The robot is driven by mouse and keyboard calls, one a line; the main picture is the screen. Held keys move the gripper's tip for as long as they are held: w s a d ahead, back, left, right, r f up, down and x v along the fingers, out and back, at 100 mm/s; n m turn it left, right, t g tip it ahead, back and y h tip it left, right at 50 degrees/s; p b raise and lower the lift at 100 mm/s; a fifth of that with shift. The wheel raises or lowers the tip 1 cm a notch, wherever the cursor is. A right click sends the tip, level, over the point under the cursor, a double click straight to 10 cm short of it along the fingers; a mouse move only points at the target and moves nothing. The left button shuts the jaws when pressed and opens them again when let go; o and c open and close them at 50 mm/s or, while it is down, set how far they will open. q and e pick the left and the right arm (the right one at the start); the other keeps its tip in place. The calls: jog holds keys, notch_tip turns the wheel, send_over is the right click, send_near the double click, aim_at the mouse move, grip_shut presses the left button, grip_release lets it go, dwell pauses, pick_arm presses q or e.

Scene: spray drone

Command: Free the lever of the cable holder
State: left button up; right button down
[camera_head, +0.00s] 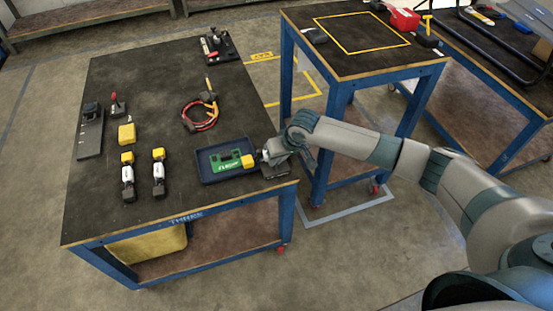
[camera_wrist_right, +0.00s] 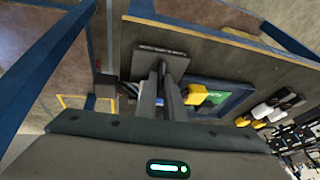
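My right gripper (camera_head: 274,153) reaches in from the right, over the near right corner of the black-topped table, beside a blue tray. In the right wrist view its two fingers (camera_wrist_right: 163,78) point toward a flat dark plate (camera_wrist_right: 158,49) at the table edge. The fingers lie close together, and what is between them is unclear. The dark plate shows partly under the gripper in the head view (camera_head: 276,174); it may be the cable holder's base. Its lever cannot be made out behind the fingers. My left gripper is not in view.
The blue tray (camera_head: 203,176) holds a green board (camera_head: 221,166) and a yellow block (camera_head: 248,161). A red-handled fixture (camera_head: 116,105), a coiled cable (camera_head: 201,112) and another fixture (camera_head: 217,46) stand farther off. A second table (camera_head: 350,65) is at right.

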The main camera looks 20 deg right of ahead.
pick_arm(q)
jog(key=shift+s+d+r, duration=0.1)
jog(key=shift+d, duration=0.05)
